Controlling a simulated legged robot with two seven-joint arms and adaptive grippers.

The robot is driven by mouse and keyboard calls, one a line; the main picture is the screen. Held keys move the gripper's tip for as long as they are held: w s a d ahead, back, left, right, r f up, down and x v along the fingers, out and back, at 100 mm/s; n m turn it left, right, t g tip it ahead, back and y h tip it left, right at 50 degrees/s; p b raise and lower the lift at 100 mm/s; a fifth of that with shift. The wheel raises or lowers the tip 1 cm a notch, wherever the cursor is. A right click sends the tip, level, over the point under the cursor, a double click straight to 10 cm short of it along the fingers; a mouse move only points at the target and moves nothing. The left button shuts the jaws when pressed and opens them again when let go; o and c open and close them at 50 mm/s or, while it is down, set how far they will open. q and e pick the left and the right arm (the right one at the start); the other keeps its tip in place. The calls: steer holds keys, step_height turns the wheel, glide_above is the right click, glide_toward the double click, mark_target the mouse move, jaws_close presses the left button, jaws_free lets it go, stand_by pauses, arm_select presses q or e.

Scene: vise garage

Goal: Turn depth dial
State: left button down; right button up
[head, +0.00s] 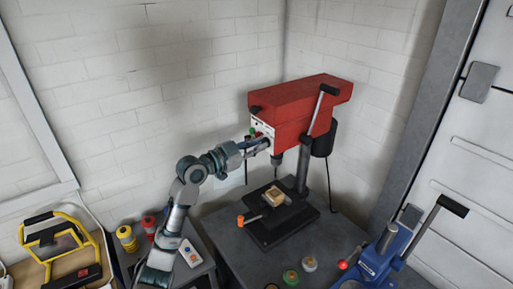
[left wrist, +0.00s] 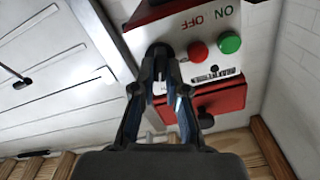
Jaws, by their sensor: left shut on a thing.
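The red drill press (head: 300,105) stands in the corner, with a pale control panel on its front. My left gripper (head: 262,144) is at that panel. In the left wrist view, my left gripper (left wrist: 162,62) has its fingers closed around a dark round dial (left wrist: 158,50) on the panel, beside a red OFF button (left wrist: 198,51) and a green ON button (left wrist: 229,42). The fingers hide most of the dial, and its marks cannot be read. My right gripper is not in view.
The feed lever (head: 321,108) rises at the press's right. A wooden block (head: 275,197) sits in the vise below the chuck (head: 277,160). A blue machine (head: 380,260) stands at front right. A yellow work lamp (head: 50,240) is at far left. Small jars stand on the bench front.

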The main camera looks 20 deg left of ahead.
arm_select(q)
steer(key=shift+m+b, duration=0.35)
steer(key=shift+m, duration=3.35)
steer(key=shift+d, duration=0.1)
steer(key=c, duration=1.2)
jaws_free()
steer(key=shift+d+f, duration=0.1)
steer(key=shift+s, duration=0.1)
steer(key=v, duration=1.1)
steer(key=shift+s+a+f, duration=0.15)
steer(key=shift+s+a, duration=0.05)
steer(key=shift+a, duration=0.2)
